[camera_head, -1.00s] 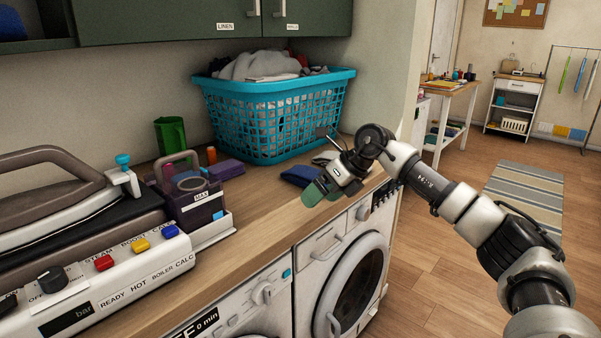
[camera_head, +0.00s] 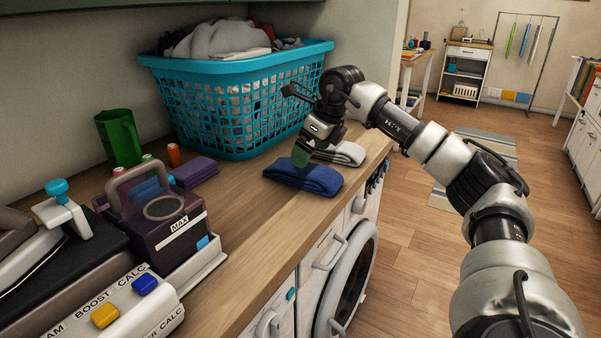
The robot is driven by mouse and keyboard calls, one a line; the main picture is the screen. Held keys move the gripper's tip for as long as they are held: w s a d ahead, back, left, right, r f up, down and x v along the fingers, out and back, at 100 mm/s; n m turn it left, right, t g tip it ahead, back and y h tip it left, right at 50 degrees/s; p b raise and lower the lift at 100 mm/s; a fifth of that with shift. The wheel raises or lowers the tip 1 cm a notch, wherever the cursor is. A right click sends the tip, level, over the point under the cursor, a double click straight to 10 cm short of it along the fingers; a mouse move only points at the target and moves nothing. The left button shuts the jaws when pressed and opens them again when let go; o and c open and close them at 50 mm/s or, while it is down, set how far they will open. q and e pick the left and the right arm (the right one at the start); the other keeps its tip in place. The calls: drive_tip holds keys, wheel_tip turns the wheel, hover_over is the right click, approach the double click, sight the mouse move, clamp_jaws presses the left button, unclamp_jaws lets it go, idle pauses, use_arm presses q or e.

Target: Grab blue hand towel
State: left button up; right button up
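A folded blue hand towel (camera_head: 310,180) lies on the wooden counter, in front of the teal laundry basket. My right gripper (camera_head: 302,156) points down at the towel's back edge, its green fingertip close above or against the cloth. I cannot tell whether it touches. Only one finger shows clearly, so its opening is hidden. The towel lies flat and is not lifted. My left gripper is not in view.
The teal basket (camera_head: 240,115) full of laundry stands behind. A grey-white folded cloth (camera_head: 345,153) lies right behind the towel. A purple cloth (camera_head: 195,171), green jug (camera_head: 120,138) and steam-iron station (camera_head: 160,215) are left. Bare counter lies before the towel.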

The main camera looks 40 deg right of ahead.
drive_tip(key=x, duration=0.6)
drive_tip(key=shift+w, duration=0.1)
drive_tip(key=shift+w+f, duration=0.1)
drive_tip(key=shift+f, duration=0.2)
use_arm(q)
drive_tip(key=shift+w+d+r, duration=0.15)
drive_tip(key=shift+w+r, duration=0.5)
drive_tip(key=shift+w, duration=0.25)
use_arm(e)
drive_tip(key=shift+c, duration=0.3)
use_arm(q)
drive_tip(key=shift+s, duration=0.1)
use_arm(e)
drive_tip(key=shift+r, duration=0.1)
drive_tip(key=c, duration=0.7)
